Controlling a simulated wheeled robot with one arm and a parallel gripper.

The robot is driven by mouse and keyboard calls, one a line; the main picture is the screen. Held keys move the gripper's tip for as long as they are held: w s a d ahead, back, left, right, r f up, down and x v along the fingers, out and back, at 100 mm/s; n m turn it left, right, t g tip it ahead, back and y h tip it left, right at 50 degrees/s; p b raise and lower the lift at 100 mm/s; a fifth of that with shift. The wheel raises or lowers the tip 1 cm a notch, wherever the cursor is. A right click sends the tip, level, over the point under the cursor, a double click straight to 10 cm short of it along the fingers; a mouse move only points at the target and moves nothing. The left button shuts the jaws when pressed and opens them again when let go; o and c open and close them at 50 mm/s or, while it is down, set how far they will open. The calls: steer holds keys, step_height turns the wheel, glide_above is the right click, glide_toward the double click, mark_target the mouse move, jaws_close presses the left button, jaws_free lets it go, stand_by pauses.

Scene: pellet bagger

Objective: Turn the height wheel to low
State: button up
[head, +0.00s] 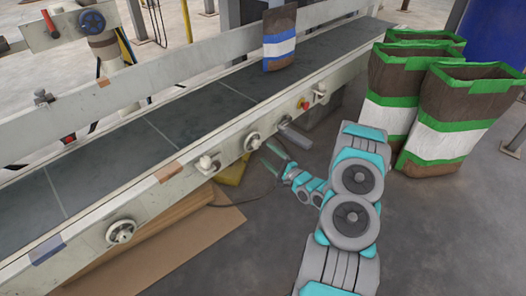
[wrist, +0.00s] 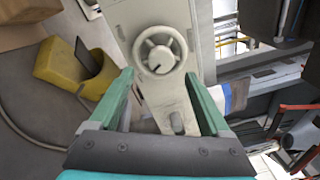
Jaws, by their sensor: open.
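A pale spoked handwheel (wrist: 160,52) with a dark pointer mark is on the conveyor's side rail in the wrist view, just beyond my fingertips. It appears to be the wheel (head: 252,141) near the middle of the rail in the head view. No label shows which wheel sets height; another wheel (head: 121,231) is at the lower left of the rail. My gripper (head: 270,157) is open and empty, beside the rail and a little right of the middle wheel. In the wrist view, its green fingers (wrist: 162,98) are apart, with nothing between them touching them.
A bag with a blue band (head: 280,45) stands on the dark conveyor belt (head: 190,108). Several green-edged bags (head: 455,120) stand at the right. A knob (head: 205,164) and a red button (head: 304,104) are on the rail. A yellow object (wrist: 75,68) and cardboard (head: 160,235) lie below.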

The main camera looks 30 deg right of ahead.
steer(key=shift+v, duration=1.2)
steer(key=shift+w, duration=0.1)
steer(key=w+r+n+g+h, duration=0.4)
steer(key=r+n+g, duration=0.15)
steer(key=n, duration=0.25)
steer(key=s+a+r+n+g+h, duration=0.3)
steer(key=s+r+g, duration=0.3)
steer(key=s+r, duration=0.3)
steer(key=s+a+r+n+g, duration=0.2)
steer(key=s+a, duration=0.4)
steer(key=s, duration=0.6)
steer(key=s+a+r+n+g+y, duration=0.1)
steer(key=s+a+r+n+g, duration=0.2)
steer(key=s, duration=1)
steer(key=s+a+r+n+g+y, duration=0.1)
steer(key=s+a+r+n+g, duration=0.2)
steer(key=s+a+r, duration=0.3)
steer(key=s+a, duration=0.4)
steer(key=s, duration=0.3)
steer(key=shift+s+a+r, duration=0.2)
steer(key=shift+s+a, duration=0.05)
steer(key=shift+a, duration=0.15)
